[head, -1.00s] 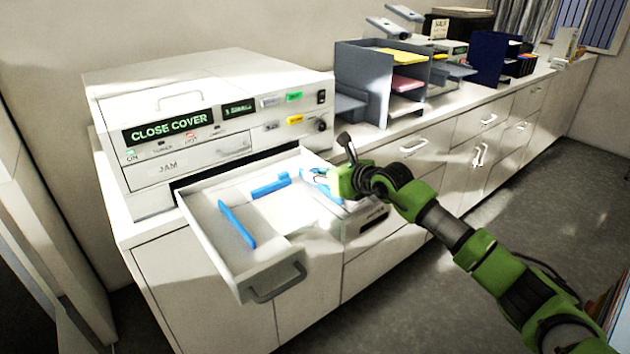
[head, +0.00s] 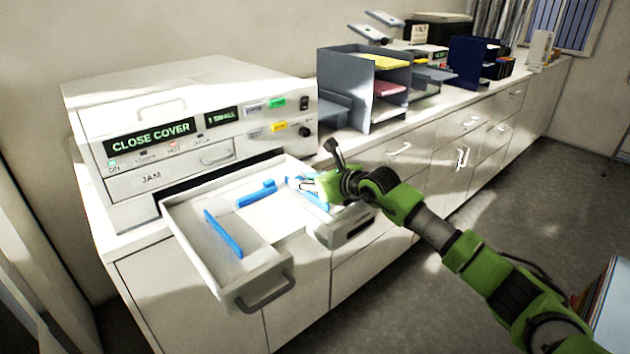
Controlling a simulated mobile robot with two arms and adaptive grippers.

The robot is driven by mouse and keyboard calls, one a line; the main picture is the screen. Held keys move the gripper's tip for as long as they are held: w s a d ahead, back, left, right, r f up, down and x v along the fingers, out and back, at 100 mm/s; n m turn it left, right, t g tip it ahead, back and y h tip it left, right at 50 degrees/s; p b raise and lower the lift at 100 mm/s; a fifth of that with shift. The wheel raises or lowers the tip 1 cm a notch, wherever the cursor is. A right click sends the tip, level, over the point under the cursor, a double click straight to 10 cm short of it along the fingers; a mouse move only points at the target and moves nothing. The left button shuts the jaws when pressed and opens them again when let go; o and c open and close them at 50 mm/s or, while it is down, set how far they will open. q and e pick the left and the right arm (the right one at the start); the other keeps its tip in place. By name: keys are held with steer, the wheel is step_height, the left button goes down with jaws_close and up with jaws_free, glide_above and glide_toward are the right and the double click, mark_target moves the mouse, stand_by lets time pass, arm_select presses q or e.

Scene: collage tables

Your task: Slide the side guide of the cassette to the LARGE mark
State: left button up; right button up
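The cassette (head: 187,232) is a white open tray pulled out of the front of the white machine. Inside, a long blue guide (head: 223,233) stands on the left and a shorter blue piece (head: 256,194) stands toward the back. Another blue piece (head: 320,203) shows at the right side, partly hidden by my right gripper (head: 306,186). The gripper reaches in from the right, and its fingertips are at or very near this blue piece. I cannot tell whether they touch or grip it. No LARGE mark is readable. My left gripper is not in view.
The machine (head: 190,85) displays "CLOSE COVER" and "1 SMALL". The cassette's handle (head: 265,292) sticks out over the floor. A grey paper organizer (head: 343,70) stands right of the machine on the long counter.

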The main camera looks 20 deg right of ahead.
steer(key=v, duration=1.2)
steer(key=shift+w, duration=0.1)
steer(key=shift+f, duration=0.1)
